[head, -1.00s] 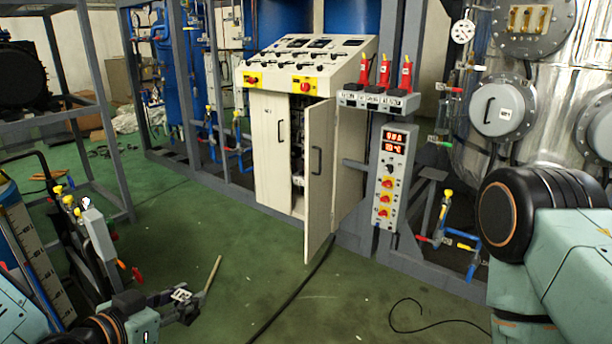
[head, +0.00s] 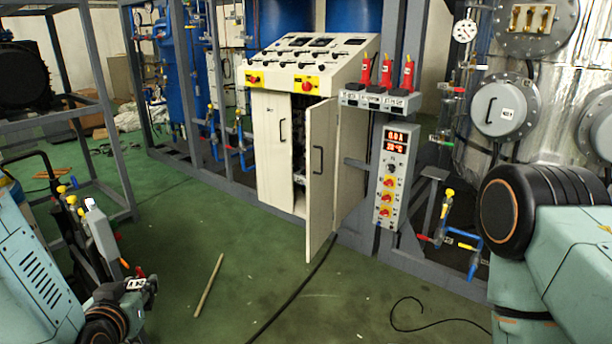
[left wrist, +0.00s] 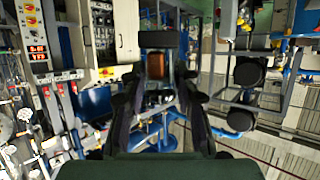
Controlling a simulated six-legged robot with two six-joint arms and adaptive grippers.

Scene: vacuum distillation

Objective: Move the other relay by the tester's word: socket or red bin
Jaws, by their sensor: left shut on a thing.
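My left gripper (head: 143,289) is low at the left of the head view, above the green floor. In the left wrist view its fingers (left wrist: 160,82) are closed on a small brown block with dark ends (left wrist: 156,66), which looks like a relay. The tester panel (head: 393,178), with two red displays, hangs on the frame right of the open cabinet; the upper display seems to read 0.0 A. It also shows in the left wrist view (left wrist: 38,50). My right gripper is out of view. I cannot make out the socket or a red bin.
The cabinet door (head: 321,180) stands open into the room. Several red-topped items sit on a grey shelf (head: 380,101) above the tester. A stick (head: 208,285) and a black cable (head: 290,292) lie on the floor. A grey frame (head: 118,165) stands at left.

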